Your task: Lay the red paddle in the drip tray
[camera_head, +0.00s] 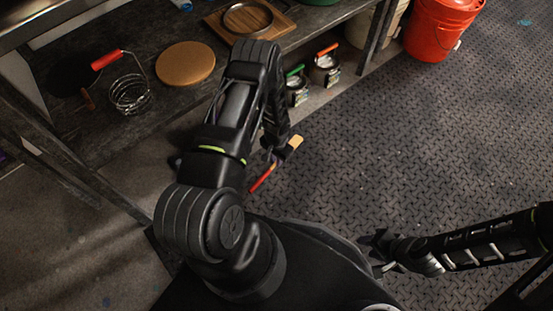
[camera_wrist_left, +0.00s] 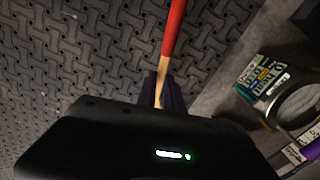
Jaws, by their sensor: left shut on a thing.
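The red paddle (camera_head: 263,178) has a red part and a bare wooden part; in the left wrist view its red part (camera_wrist_left: 174,30) points away from the jaws. My left gripper (camera_head: 275,157) is shut on the paddle's wooden part, holding it tilted in the air over the floor, in front of the bench. The dark fingers (camera_wrist_left: 162,92) show in the left wrist view, partly hidden by the gripper body. A wooden tray-like board (camera_head: 214,19) with a round metal-rimmed dish lies on the bench; I cannot tell whether it is the drip tray. My right gripper (camera_head: 374,254) looks open and empty, low at the right.
The dark bench (camera_head: 140,138) holds a wire basket (camera_head: 130,93) with a red handle and a round cork mat (camera_head: 185,63). Paint cans (camera_head: 325,72) with green and orange handles stand below its edge. A red bucket (camera_head: 437,30) stands at the back right. The patterned floor is open.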

